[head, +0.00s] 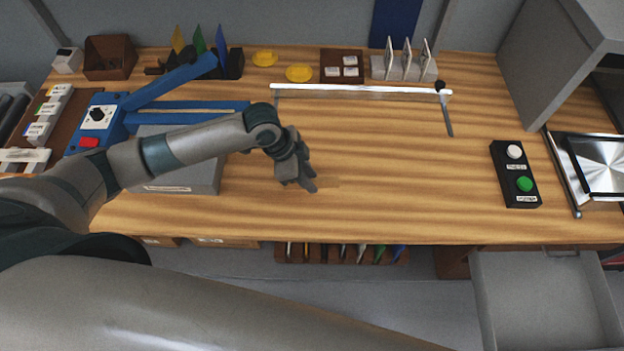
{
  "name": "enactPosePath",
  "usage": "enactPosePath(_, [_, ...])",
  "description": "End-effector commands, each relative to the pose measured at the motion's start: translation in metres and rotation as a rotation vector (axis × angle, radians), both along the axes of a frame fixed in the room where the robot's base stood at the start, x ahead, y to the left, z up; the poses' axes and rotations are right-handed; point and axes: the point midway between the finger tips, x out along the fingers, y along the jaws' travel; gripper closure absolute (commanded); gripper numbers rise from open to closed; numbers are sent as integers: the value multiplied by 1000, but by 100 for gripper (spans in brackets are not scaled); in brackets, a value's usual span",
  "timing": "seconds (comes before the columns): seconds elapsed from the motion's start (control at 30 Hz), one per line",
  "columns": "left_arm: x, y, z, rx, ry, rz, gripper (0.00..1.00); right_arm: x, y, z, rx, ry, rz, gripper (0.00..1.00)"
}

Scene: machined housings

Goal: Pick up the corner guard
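I cannot tell for certain which thing is the corner guard. Two small yellow pieces lie at the back of the wooden bench, a left one (264,59) and a right one (299,73); they are too small to make out their shape. My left gripper (301,186) points down over the bare middle of the bench, in front of the yellow pieces and well apart from them. Its fingers are dark and seen at an angle, so their gap is unclear. I see nothing held in them. My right gripper is not in view.
A white bar on a stand (360,90) crosses the bench behind my gripper. A blue lever device (100,116) and a grey block (205,178) are at left. A black button box (515,173) is at right. An open drawer (545,300) juts out at lower right. The bench centre is clear.

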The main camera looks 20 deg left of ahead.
Motion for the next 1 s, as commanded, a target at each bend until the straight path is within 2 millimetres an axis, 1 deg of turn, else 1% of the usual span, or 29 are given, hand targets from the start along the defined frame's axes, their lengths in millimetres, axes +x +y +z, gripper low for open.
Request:
enactPosePath(0.1, [0,0,-3,1,0,0,74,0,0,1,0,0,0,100])
enactPosePath(0.47, [0,0,-2,1,0,0,74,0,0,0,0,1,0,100])
enactPosePath(0.5, [0,0,-2,1,0,0,77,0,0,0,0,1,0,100])
enactPosePath(0.57, [0,0,-2,1,0,0,91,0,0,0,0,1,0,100])
enactPosePath(0.6, [0,0,-2,1,0,0,100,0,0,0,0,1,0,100])
enactPosePath(1.0, [0,0,-2,0,0,-1,100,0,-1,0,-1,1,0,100])
